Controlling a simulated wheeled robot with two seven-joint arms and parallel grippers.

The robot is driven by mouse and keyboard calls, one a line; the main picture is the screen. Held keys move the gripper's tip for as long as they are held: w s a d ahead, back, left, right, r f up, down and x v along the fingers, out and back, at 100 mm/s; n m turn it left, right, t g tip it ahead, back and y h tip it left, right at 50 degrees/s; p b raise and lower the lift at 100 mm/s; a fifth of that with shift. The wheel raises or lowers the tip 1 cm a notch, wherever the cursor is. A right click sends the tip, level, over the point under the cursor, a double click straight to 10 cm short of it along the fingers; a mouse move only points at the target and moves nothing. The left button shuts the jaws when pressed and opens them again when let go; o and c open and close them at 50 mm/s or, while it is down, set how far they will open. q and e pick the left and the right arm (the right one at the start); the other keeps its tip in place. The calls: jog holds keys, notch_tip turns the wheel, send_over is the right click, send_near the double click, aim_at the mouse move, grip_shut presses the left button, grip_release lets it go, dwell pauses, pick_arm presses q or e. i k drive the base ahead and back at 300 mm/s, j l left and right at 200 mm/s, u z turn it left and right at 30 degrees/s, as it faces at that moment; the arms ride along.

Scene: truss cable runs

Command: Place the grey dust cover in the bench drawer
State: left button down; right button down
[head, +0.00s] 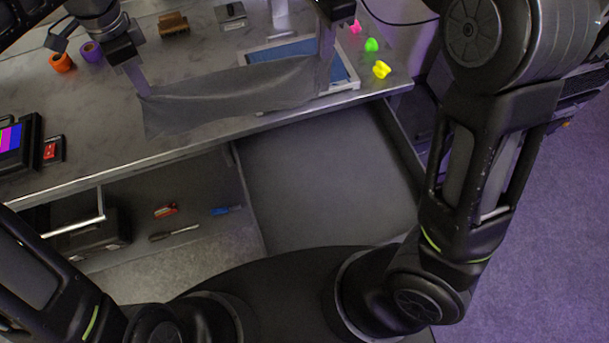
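The grey dust cover (235,95) is a limp cloth stretched between my two grippers, over the front part of the bench top. Its lower left corner hangs down near the bench's front edge. My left gripper (141,88) is shut on its upper left corner. My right gripper (325,72) is at its right end and appears shut on it; the fingertips are partly hidden by the cloth. The open bench drawer (330,180) is below the bench's front edge, with a bare grey floor. My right arm and base hide part of its right and near sides.
Left of the drawer, a compartment holds a red-handled tool (166,210), a blue tool (225,211) and a black case (100,238). On the bench (90,130) are a blue-topped frame (345,68), a brush (173,24), tape rolls (61,62) and bright small pieces (381,69).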

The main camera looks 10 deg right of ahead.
aim_at(353, 175)
jog(key=k+l, duration=0.15)
jog(key=l, duration=0.25)
jog(key=k+l+u, duration=0.1)
jog(key=l, duration=0.25)
jog(key=k+l, duration=0.2)
jog(key=l, duration=0.2)
jog(key=u, duration=0.05)
